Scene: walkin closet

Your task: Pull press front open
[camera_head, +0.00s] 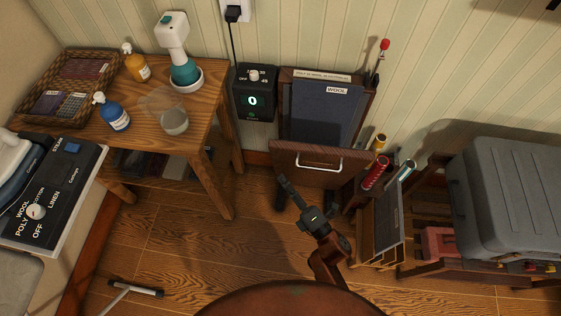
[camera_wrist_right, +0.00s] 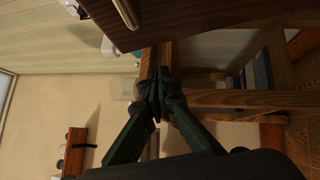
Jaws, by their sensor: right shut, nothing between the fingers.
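The wooden press (camera_head: 287,112) stands against the wall, with a dark blue panel (camera_head: 322,118) labelled WOOL inside it. Its front (camera_head: 290,160) is a brown board with a pale bar handle (camera_head: 318,167); it appears to lean out from the body, though by how much is hard to tell. In the right wrist view the front (camera_wrist_right: 200,20) and its handle (camera_wrist_right: 125,12) show at the top. My right gripper (camera_head: 284,183) is shut and empty, just below and left of the handle, apart from it. Its closed fingers (camera_wrist_right: 157,85) point past the board. My left gripper is out of view.
A wooden table (camera_head: 208,108) with bottles and a steamer (camera_head: 183,60) stands left of the press. A rack (camera_head: 385,225) and a grey case (camera_head: 515,185) stand right. Floor (camera_head: 190,245) is open in front.

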